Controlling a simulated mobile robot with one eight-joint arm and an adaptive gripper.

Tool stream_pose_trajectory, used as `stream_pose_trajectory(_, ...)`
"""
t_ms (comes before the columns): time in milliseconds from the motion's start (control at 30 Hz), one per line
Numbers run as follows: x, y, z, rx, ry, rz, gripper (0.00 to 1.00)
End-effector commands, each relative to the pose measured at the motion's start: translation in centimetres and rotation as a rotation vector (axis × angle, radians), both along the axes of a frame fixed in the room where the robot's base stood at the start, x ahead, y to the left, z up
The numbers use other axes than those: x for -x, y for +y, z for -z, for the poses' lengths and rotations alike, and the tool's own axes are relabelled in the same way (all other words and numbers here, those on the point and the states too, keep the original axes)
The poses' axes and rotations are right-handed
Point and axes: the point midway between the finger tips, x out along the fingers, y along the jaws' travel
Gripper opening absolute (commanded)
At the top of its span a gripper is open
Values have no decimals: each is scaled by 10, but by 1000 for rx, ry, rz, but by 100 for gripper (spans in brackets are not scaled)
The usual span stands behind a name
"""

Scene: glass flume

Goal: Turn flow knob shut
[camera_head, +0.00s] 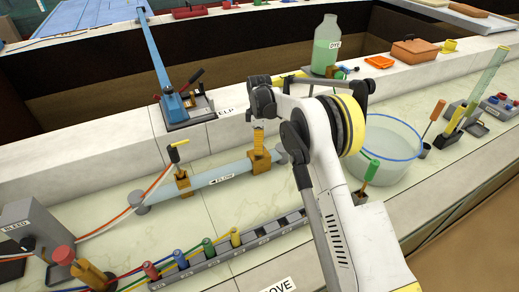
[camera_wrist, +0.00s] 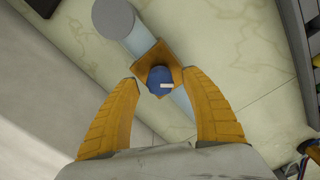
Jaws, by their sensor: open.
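The flow knob (camera_wrist: 159,80) is a round blue knob with a small white mark. It sits on an orange-brown bracket (camera_wrist: 175,57) around a pale blue pipe (camera_wrist: 184,101). My gripper (camera_wrist: 162,77) is open, with one orange finger on each side of the knob; I cannot tell whether they touch it. In the head view, my gripper (camera_head: 258,138) points down over the right-hand bracket (camera_head: 259,160) of the pipe (camera_head: 222,177) labelled FLOW. The knob itself is hidden there behind the fingers.
A rack (camera_head: 217,260) with coloured plugs lies in front. A clear basin (camera_head: 388,150) is right of my arm, and a green bottle (camera_head: 326,47) stands behind. A blue lever (camera_head: 156,50) rises at back left.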

Motion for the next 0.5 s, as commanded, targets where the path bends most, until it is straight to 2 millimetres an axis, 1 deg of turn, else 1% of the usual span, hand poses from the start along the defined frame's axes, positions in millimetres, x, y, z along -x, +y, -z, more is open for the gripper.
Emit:
stream_pose_trajectory(33, 0, 0, 6, 0, 0, 0, 55)
stream_pose_trajectory(133, 0, 0, 12, 0, 0, 0, 55)
stream_pose_trajectory(400, 0, 0, 13, 0, 0, 1, 55)
stream_pose_trajectory(433, 0, 0, 13, 0, 0, 1, 54)
stream_pose_trajectory(467, 0, 0, 13, 0, 0, 1, 44)
stream_pose_trajectory(500, 0, 0, 13, 0, 0, 1, 32)
